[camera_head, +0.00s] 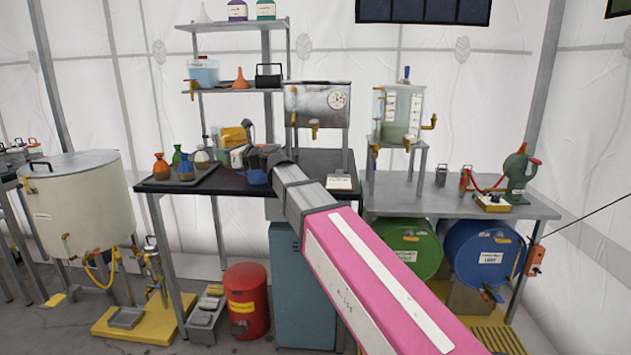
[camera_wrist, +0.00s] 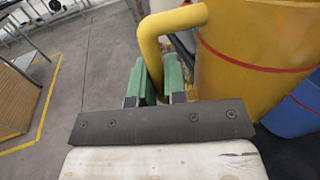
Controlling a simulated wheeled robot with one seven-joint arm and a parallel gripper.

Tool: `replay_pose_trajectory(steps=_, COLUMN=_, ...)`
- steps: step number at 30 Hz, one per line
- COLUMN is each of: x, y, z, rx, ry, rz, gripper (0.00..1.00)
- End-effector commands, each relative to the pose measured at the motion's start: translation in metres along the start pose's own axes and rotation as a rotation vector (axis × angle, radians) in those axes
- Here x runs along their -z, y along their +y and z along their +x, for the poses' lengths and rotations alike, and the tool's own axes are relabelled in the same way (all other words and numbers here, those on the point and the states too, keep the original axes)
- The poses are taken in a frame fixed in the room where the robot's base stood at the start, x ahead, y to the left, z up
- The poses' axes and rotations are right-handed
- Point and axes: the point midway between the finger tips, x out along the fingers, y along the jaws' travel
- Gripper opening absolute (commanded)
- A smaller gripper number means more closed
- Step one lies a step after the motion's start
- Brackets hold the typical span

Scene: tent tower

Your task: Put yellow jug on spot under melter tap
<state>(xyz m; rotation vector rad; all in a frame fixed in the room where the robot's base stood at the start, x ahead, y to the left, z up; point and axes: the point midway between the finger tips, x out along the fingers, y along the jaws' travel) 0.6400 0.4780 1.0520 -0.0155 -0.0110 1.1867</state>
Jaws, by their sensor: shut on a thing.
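The yellow jug (camera_wrist: 250,50) fills the upper right of the wrist view, with a thin red line around its body. My gripper (camera_wrist: 160,80) has its green fingers shut on the jug's yellow handle. In the head view my gripper (camera_head: 258,158) is above the dark table, left of the melter; several small yellow, pale and blue things crowd it, and the jug's outline is unclear there. The melter (camera_head: 318,100) is a metal box on legs with a round dial and a brass tap (camera_head: 314,129) low in front. The spot under that tap is partly hidden by my arm.
A tray (camera_head: 180,178) with several small coloured bottles lies left on the dark table (camera_head: 225,183). A small white-topped block (camera_head: 341,182) sits at the table's front right. A clear tank (camera_head: 398,112) stands on the right bench. A blue container (camera_wrist: 296,108) shows beside the jug.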

Motion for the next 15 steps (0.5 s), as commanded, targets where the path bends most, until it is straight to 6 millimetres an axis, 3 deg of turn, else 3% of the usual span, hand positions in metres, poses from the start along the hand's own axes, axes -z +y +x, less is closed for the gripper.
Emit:
replay_pose_trajectory(steps=11, x=0.007, y=-0.050, z=-0.069, rx=0.197, ry=0.004, rz=-0.002, gripper=0.00)
replay_pose_trajectory(steps=15, x=0.011, y=-0.085, z=-0.113, rx=0.327, ry=0.006, rz=-0.002, gripper=0.00)
